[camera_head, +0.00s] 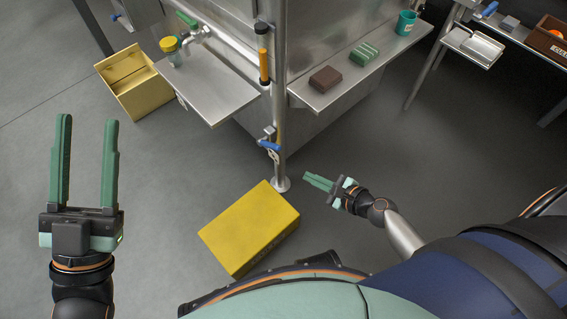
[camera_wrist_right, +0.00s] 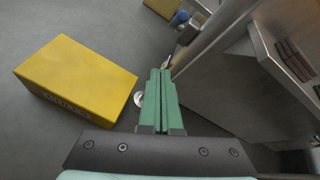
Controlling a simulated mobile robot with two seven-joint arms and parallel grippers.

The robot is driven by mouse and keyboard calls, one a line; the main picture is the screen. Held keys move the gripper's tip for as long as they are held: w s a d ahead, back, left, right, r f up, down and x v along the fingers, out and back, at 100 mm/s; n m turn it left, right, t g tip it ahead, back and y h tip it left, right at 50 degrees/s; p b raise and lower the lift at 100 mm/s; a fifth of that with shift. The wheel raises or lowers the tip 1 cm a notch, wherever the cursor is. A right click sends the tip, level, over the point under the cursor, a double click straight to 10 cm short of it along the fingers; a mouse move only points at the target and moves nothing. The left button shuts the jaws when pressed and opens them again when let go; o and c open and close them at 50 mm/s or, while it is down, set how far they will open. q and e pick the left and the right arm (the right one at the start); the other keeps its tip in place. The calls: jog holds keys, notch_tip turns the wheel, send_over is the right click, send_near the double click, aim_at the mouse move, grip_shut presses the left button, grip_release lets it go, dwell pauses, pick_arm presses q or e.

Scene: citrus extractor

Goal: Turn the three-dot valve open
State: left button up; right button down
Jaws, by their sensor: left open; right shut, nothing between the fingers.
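A valve with a blue lever (camera_head: 269,145) sits low on the upright steel pipe (camera_head: 280,100), with a small pale tag under it. A blue part, apparently the same lever, shows in the right wrist view (camera_wrist_right: 180,17). No dots are readable on it, so I cannot tell if it is the three-dot valve. A tap with a green handle (camera_head: 187,20) is above the left steel shelf. My right gripper (camera_head: 306,177) is shut and empty, below and right of the blue lever, apart from it. It also shows in the wrist view (camera_wrist_right: 160,72). My left gripper (camera_head: 88,118) is open and empty, far left.
A yellow box (camera_head: 250,228) lies on the floor near the pipe's foot; it shows in the wrist view (camera_wrist_right: 75,78). An open yellow carton (camera_head: 135,85) stands at upper left. A brown block (camera_head: 325,78) and green sponge (camera_head: 365,53) lie on the right shelf (camera_head: 395,50).

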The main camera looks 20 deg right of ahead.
aim_at(269, 145)
pick_arm(q)
jog(key=s+r+m+h, duration=0.1)
jog(key=s+r+m+h+b, duration=0.1)
jog(key=h, duration=0.1)
jog(key=shift+s+d, duration=0.1)
jog(key=shift+s, duration=0.2)
pick_arm(e)
jog(key=w+a+m+t, duration=0.1)
jog(key=w+a+m, duration=0.2)
jog(key=w, duration=0.7)
jog(key=shift+a+f, duration=0.25)
jog(key=shift+a, duration=0.6)
pick_arm(q)
jog(key=shift+r, duration=0.2)
jog(key=shift+r+m+p, duration=0.4)
jog(key=shift+r+p, duration=0.55)
jog(key=shift+p, duration=0.2)
pick_arm(e)
jog(key=shift+w+r, duration=0.1)
jog(key=shift+r, duration=0.15)
